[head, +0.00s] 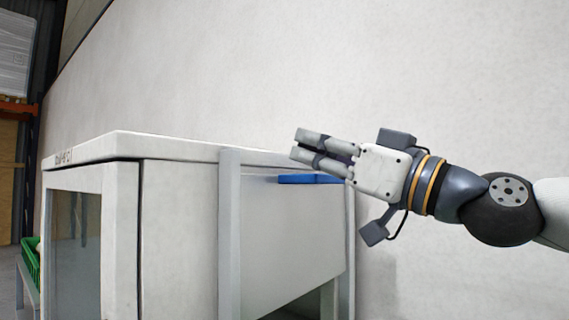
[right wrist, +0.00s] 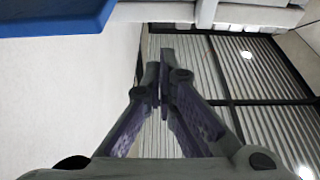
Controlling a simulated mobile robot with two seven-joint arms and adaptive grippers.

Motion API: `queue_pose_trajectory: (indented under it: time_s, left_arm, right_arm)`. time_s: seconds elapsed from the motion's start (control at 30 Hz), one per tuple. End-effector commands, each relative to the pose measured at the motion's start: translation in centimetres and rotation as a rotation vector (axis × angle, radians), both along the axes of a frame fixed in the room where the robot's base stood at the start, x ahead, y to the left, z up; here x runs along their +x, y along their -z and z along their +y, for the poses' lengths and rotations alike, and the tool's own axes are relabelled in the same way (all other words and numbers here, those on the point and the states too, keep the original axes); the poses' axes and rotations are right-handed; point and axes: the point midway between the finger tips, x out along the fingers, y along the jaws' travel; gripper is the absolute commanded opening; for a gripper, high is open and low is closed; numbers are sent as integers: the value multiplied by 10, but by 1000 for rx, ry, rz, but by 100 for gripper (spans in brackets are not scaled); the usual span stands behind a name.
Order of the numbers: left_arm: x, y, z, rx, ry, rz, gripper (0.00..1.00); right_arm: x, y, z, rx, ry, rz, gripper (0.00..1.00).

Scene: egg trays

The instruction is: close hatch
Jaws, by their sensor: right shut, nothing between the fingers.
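A white cabinet-like machine (head: 180,220) stands at the left and centre of the head view. A blue strip (head: 310,179) sits near the top of its right-hand side, behind a grey post. A blue piece (right wrist: 50,15) also fills the top left of the right wrist view. I cannot tell which panel is the hatch or how far open it is. My right gripper (head: 298,150) is shut and empty, pointing left just above the blue strip, apparently apart from it. Its fingertips (right wrist: 160,70) meet in the right wrist view. My left gripper is not in view.
A grey upright post (head: 230,240) stands at the machine's side. A green crate (head: 31,262) shows at the lower left. A plain pale wall (head: 400,60) is behind. The space above the machine looks clear.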

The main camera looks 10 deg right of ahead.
Motion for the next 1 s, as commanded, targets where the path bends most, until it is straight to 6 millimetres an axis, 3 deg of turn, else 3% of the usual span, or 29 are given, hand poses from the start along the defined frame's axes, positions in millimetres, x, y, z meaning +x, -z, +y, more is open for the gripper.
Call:
queue_pose_trajectory:
  time_s: [0.4,0.63,1.0]
  left_arm:
    - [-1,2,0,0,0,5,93]
    - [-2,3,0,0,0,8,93]
    - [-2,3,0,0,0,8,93]
  right_arm:
    - [60,-27,61,0,-2,5,0]
    - [60,7,59,1,-2,7,0]
    - [59,13,59,1,-1,4,0]
